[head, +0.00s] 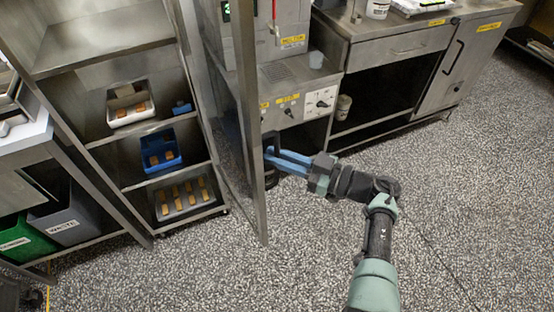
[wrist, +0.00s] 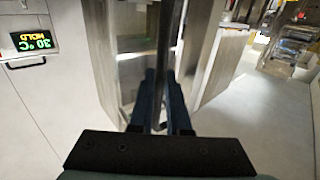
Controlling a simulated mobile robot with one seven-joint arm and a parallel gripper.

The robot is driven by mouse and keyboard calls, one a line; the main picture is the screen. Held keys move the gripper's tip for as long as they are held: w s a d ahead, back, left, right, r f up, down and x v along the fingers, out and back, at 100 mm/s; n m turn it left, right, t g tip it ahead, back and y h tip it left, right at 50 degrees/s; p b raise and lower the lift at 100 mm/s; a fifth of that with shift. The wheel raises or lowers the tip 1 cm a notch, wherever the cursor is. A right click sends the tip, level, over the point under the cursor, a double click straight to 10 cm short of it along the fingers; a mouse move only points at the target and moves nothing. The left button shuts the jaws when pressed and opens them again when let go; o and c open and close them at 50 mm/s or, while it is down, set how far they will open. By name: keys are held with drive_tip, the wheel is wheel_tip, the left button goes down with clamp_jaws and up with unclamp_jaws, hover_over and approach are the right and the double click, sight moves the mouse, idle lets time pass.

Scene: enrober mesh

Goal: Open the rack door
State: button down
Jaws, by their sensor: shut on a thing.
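The rack (head: 135,150) stands at the left in the head view, with its front uncovered and its shelves showing. The rack door (head: 256,185), a clear panel in a metal frame, stands swung out from the rack's right side. My gripper (head: 272,153) is at the door's free edge, on its right side, with blue fingers shut on the door handle. In the wrist view my gripper (wrist: 164,100) has a finger on each side of an upright bar. The exact grip on the handle is partly hidden by the fingers and door frame.
Trays of bars (head: 185,199) sit on the rack shelves. A steel machine with knobs (head: 300,103) and a counter (head: 395,50) stand behind the door. A grey waste bin (head: 68,218) is at the left. The speckled floor (head: 460,200) at right is clear.

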drive_tip(key=shift+w+a+r, duration=0.15)
drive_tip(key=shift+a+r, duration=0.05)
drive_tip(key=shift+r, duration=0.05)
drive_tip(key=c, duration=1.2)
unclamp_jaws()
drive_tip(key=o, duration=0.3)
drive_tip(key=shift+a+f, duration=0.1)
drive_tip(key=shift+f, duration=0.05)
drive_tip(key=b+v, duration=0.2)
drive_tip(key=v, duration=1.1)
